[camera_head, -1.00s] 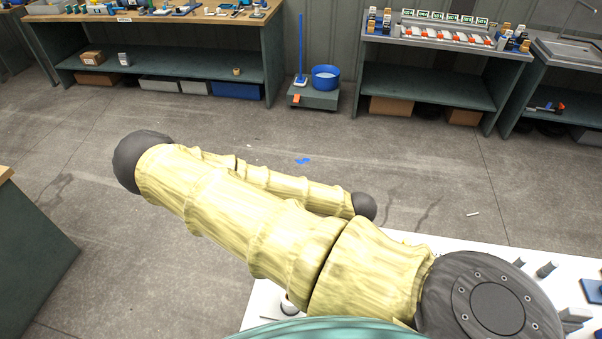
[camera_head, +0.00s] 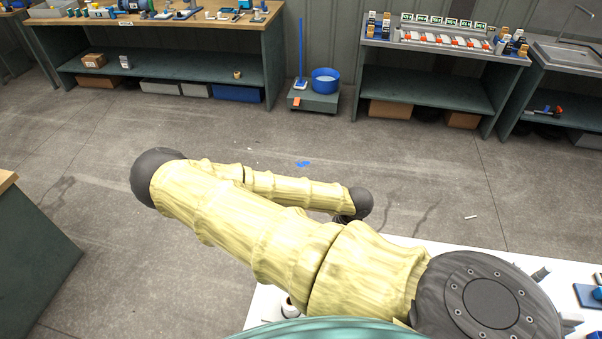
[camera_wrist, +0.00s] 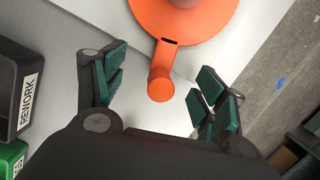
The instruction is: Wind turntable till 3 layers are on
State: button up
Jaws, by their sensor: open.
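An orange turntable (camera_wrist: 187,14) shows at the top of the wrist view, cut off by the picture's edge. It is a round orange disc with a dark slot near its rim and an orange knob or crank handle (camera_wrist: 159,84) sticking out toward me. My gripper (camera_wrist: 162,92) is open, with its dark green-padded fingers to the left and right of the knob. I cannot tell whether either finger touches it; gaps show on both sides. Any wound layers are out of view. In the head view my arm covers the work area, and the gripper and turntable are hidden.
A dark bin labelled REWORK (camera_wrist: 16,90) and a green box (camera_wrist: 12,158) stand at the left in the wrist view. A white worktop (camera_head: 262,300) lies under my arm. Open floor lies between.

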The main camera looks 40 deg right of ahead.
jog(key=v, duration=0.9)
dwell(0.5)
jog(key=shift+x, duration=4.5)
jog(key=shift+f, duration=0.15)
jog(key=shift+s+a+m+b, duration=0.4)
jog(key=shift+m+b, duration=0.3)
jog(key=shift+b, duration=0.1)
jog(key=shift+s+a+m+b, duration=0.45)
jog(key=shift+m+b, duration=0.1)
jog(key=shift+m, duration=0.25)
jog(key=shift+r, duration=0.2)
